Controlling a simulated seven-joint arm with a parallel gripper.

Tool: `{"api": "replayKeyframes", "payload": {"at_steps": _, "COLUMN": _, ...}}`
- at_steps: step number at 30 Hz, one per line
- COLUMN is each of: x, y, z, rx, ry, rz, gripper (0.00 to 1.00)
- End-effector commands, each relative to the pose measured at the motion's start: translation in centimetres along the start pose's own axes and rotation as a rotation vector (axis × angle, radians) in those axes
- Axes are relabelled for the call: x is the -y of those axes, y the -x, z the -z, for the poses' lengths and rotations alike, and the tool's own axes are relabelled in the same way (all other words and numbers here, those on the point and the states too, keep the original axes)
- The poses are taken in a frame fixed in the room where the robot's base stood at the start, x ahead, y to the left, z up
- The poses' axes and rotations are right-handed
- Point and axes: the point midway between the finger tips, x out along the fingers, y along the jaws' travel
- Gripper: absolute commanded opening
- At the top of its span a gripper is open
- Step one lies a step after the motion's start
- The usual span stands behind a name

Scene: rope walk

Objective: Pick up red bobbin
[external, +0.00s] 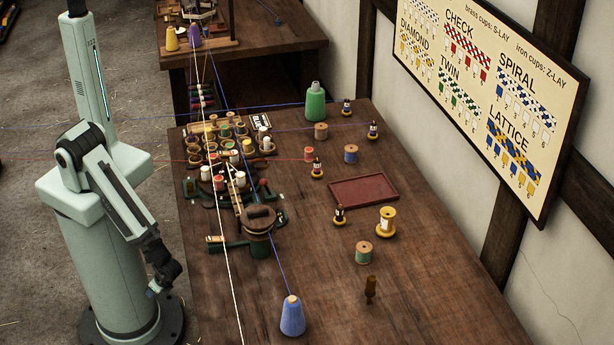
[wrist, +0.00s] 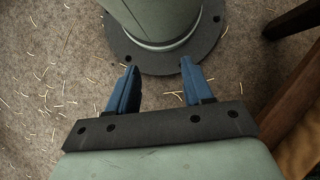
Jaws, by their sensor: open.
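A small red bobbin (external: 309,154) stands upright on the wooden table (external: 420,300), just behind a dark little bottle-shaped piece. Other reddish spools (external: 219,183) sit among the crowded rack at the table's left side; they are too small to make out well. My gripper (external: 155,292) hangs low beside my base, off the table's left edge and far from the bobbins. In the wrist view my gripper (wrist: 158,66) shows two blue fingers spread apart with nothing between them. No bobbin shows in the wrist view.
A red tray (external: 363,190) lies empty mid-table. Around it stand a blue spool (external: 351,154), a green spool (external: 364,252), a yellow spool (external: 386,221) and a green cone (external: 315,102). A blue cone (external: 292,316) stands in front. Cords stretch over the left side.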

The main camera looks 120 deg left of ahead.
Motion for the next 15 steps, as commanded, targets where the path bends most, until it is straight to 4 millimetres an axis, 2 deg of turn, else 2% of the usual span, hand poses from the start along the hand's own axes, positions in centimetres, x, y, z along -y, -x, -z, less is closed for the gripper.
{"api": "replayKeyframes", "payload": {"at_steps": 1, "x": 0.0, "y": 0.0, "z": 0.0, "rx": 0.000, "ry": 0.000, "rz": 0.000, "gripper": 0.56}}
{"api": "replayKeyframes", "payload": {"at_steps": 3, "x": 0.0, "y": 0.0, "z": 0.0, "rx": 0.000, "ry": 0.000, "rz": 0.000, "gripper": 0.63}}
{"api": "replayKeyframes", "payload": {"at_steps": 11, "x": 0.0, "y": 0.1, "z": 0.2, "rx": -0.004, "ry": 0.000, "rz": 0.001, "gripper": 0.63}}
{"api": "replayKeyframes", "payload": {"at_steps": 15, "x": -0.6, "y": 1.1, "z": 2.5, "rx": -0.055, "ry": -0.004, "rz": 0.015, "gripper": 0.63}}
